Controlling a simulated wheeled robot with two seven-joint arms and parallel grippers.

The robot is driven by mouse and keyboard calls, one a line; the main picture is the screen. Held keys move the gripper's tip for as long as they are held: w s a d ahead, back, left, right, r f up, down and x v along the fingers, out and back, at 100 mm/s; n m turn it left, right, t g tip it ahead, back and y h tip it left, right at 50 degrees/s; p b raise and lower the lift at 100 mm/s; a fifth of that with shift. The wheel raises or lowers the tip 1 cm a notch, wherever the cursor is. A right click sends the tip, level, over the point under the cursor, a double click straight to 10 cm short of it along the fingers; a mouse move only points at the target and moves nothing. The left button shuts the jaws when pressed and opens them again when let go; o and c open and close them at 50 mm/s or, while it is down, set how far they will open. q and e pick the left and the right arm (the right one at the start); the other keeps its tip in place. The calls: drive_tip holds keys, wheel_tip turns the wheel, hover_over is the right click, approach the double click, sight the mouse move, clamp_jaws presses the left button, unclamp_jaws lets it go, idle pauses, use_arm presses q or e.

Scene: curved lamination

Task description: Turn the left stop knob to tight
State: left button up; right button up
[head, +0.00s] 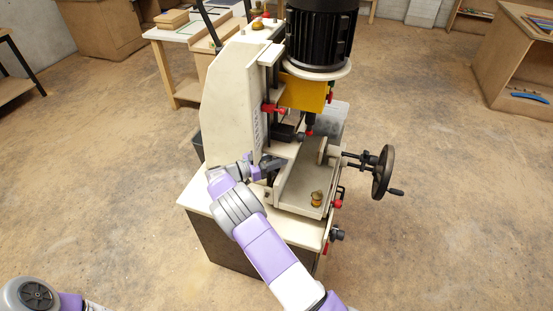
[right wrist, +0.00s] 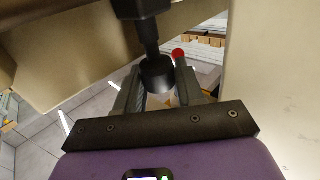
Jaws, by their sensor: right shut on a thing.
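The drilling machine (head: 228,105), cream with a black motor on top, stands on a cabinet in the middle of the head view. My right gripper (head: 268,164) reaches to the left side of its table. In the right wrist view, a black round knob (right wrist: 158,74) on a dark shaft sits between the fingers of my right gripper (right wrist: 158,92), which is shut on it. I take it for the left stop knob; its markings do not show. In the head view the gripper hides it. My left gripper is not in view.
A red ball tip (right wrist: 178,54) is close beside the right finger. Cream machine walls flank the gripper. A handwheel (head: 383,172) and red knobs (head: 338,203) are on the machine's right.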

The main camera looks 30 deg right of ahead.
sight(273, 159)
drive_tip(key=o, duration=0.9)
drive_tip(key=shift+o, duration=0.2)
drive_tip(key=a+p, duration=0.1)
drive_tip(key=a, duration=0.6)
drive_tip(key=shift+w+a, duration=0.3)
